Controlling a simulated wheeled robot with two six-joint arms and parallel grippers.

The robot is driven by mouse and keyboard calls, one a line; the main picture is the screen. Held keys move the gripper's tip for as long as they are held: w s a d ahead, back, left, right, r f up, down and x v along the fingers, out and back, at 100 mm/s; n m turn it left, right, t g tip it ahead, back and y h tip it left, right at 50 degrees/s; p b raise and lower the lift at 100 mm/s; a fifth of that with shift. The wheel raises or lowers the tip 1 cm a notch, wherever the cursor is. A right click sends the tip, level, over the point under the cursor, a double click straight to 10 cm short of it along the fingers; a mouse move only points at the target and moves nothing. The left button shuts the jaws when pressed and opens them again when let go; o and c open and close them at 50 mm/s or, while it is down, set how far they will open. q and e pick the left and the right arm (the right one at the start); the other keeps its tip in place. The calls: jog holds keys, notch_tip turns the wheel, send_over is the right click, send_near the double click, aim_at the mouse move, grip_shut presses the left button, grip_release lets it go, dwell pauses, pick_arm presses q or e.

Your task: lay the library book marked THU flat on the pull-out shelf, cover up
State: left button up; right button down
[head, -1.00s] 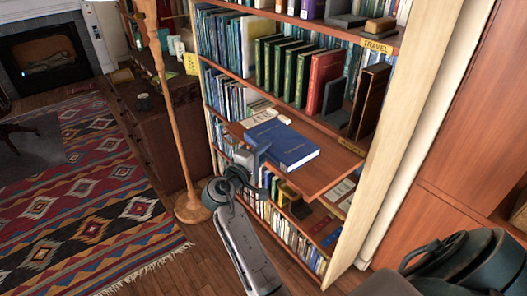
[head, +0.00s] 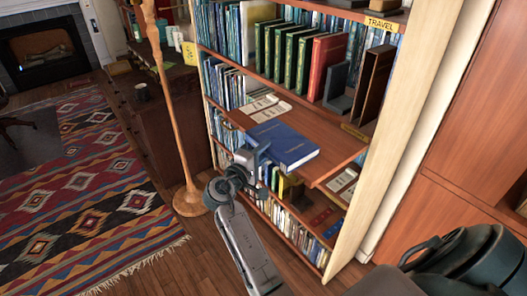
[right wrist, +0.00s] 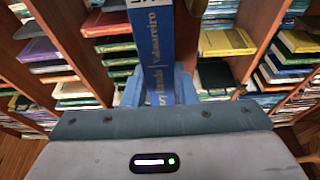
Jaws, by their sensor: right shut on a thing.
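The blue book (head: 288,144) is level or nearly so, with its cover up, over the pull-out shelf (head: 338,158). I cannot tell whether it touches the shelf. My right gripper (head: 252,162) is shut on its spine edge, at the front of the shelf. In the right wrist view the blue spine (right wrist: 155,50) stands between the fingers. A white label (right wrist: 143,4) is cut off at the top edge and its mark cannot be read. My left gripper is not in view.
White paper slips (head: 265,107) lie on the shelf behind the book. Green books and a red book (head: 325,66) stand above, with dark bookends (head: 338,86) to their right. A wooden lamp pole (head: 178,120) stands left of the bookcase. The shelf's right part is bare.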

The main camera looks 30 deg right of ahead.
dwell(0.3)
jog(key=c, duration=1.1)
grip_release()
jog(key=shift+f, duration=0.15)
